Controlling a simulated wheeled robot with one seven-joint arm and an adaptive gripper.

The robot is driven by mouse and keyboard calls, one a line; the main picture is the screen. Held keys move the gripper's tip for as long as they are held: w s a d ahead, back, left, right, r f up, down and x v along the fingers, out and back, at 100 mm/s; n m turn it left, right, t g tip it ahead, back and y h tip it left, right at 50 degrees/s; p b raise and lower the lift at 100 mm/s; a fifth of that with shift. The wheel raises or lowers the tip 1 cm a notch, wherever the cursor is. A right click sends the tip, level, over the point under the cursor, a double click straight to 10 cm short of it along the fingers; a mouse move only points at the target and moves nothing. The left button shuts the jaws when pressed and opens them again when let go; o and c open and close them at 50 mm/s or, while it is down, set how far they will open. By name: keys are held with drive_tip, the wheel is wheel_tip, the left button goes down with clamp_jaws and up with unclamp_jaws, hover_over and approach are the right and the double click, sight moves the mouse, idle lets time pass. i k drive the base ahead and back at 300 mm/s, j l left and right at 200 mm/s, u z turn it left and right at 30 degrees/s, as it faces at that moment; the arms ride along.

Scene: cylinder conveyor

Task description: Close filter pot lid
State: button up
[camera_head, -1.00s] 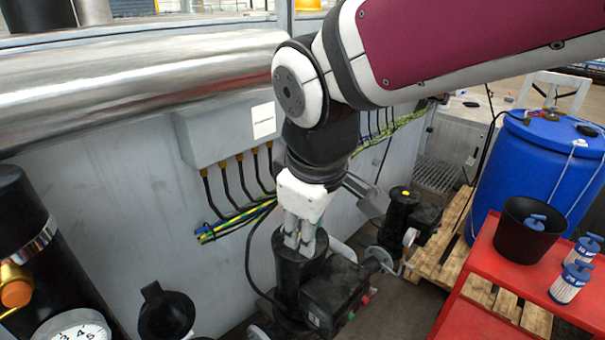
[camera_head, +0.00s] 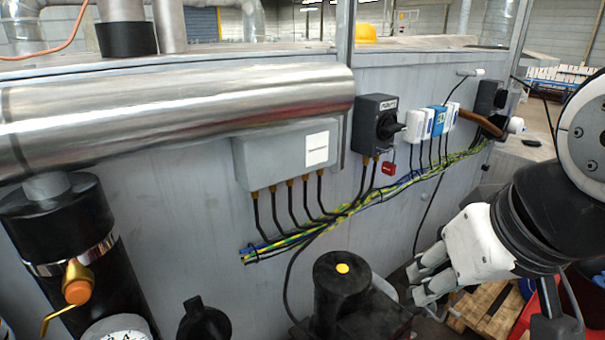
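A black cylindrical pot (camera_head: 343,300) stands at the bottom centre. A flat black top with a yellow dot (camera_head: 343,268) covers it, and no gap shows from here. My gripper (camera_head: 416,285) is to the right of this pot, apart from it. Its two grey fingers are a little apart, with nothing seen between them. Left of the pot, a round black part with a lug (camera_head: 205,320) is cut off by the bottom edge. I cannot tell whether it is a raised lid.
A large black cylinder (camera_head: 70,240) with a steel band and an orange-tipped valve (camera_head: 77,290) stands at left, above a gauge (camera_head: 118,328). Cables (camera_head: 300,235), a grey box (camera_head: 290,155) and a switch (camera_head: 378,125) line the wall behind. A wooden pallet (camera_head: 480,308) lies at right.

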sight(200, 323)
drive_tip(key=u, duration=1.35)
drive_tip(key=k+z, duration=0.15)
drive_tip(key=z, duration=0.15)
